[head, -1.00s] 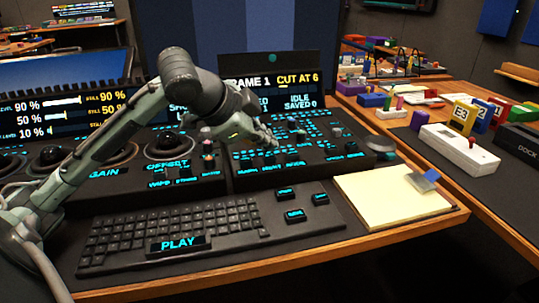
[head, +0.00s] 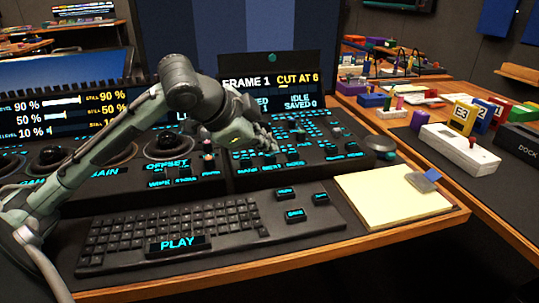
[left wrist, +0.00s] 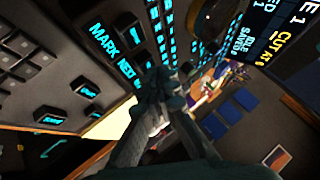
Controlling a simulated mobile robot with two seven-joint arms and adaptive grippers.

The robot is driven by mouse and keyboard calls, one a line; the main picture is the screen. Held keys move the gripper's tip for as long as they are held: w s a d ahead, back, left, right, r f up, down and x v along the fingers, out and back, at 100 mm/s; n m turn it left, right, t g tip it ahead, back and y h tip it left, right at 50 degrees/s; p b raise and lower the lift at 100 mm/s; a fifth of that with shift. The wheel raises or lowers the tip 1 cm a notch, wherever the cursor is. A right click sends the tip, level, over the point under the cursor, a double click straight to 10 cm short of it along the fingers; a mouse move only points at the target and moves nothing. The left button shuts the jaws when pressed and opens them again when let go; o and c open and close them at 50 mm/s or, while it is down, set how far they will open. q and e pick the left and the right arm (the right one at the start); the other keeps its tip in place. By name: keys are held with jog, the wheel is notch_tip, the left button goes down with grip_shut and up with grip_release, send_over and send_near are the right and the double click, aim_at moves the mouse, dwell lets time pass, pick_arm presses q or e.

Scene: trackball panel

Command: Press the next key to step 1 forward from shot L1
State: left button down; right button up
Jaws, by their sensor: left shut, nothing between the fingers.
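The key panel (head: 330,166) is black with rows of cyan-lit keys and stands behind the keyboard. A label that seems to read NEXT (head: 271,168) is on its front row; it also shows in the left wrist view (left wrist: 127,70), beside MARK. My left gripper (head: 273,147) is shut and empty, its tips low over the panel just behind that label. In the left wrist view the closed fingers (left wrist: 155,82) cover the keys beyond the label. Contact with a key cannot be told. The display (head: 272,83) reads FRAME 1, CUT AT 6, IDLE, SAVED 0. My right gripper is out of view.
A keyboard (head: 170,229) with a PLAY key lies in front. Trackballs (head: 167,145) sit left of the key panel. A yellow note pad (head: 390,200) lies at the right.

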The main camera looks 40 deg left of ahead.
aim_at(267, 157)
pick_arm(q)
jog(key=shift+f, duration=0.5)
jog(key=shift+r, duration=0.1)
dwell(0.5)
jog(key=shift+r+p, duration=0.85)
jog(key=shift+p, duration=0.05)
notch_tip(267, 157, up, 5)
jog(key=p, duration=0.5)
jog(key=shift+r+p, duration=0.1)
jog(key=shift+p, duration=0.25)
dwell(0.3)
